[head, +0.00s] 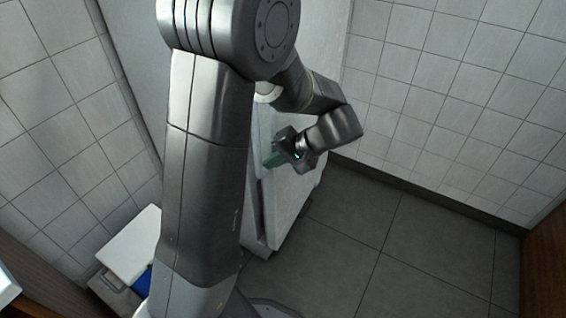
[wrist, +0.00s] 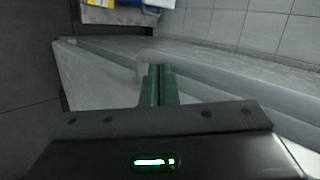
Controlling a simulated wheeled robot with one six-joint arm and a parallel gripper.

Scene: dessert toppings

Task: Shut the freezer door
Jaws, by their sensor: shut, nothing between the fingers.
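The white freezer (head: 310,35) stands against the tiled wall in the head view, partly hidden behind my arm. A white panel that looks like its door (head: 292,205) shows low beside my gripper, with a dark strip along its left edge. I cannot tell how far the door stands open. My gripper (head: 272,161) is at the upper part of this panel, its green fingers pointing left. In the wrist view the green fingers (wrist: 158,86) are together and empty, over or against a pale panel (wrist: 92,82). Whether they touch it is unclear.
A white-topped box (head: 130,243) with something blue (head: 143,281) stands at the lower left. Blue and yellow items (wrist: 118,4) show at the top of the wrist view. Grey floor tiles (head: 400,240) are clear at the right. Tiled walls close in both sides.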

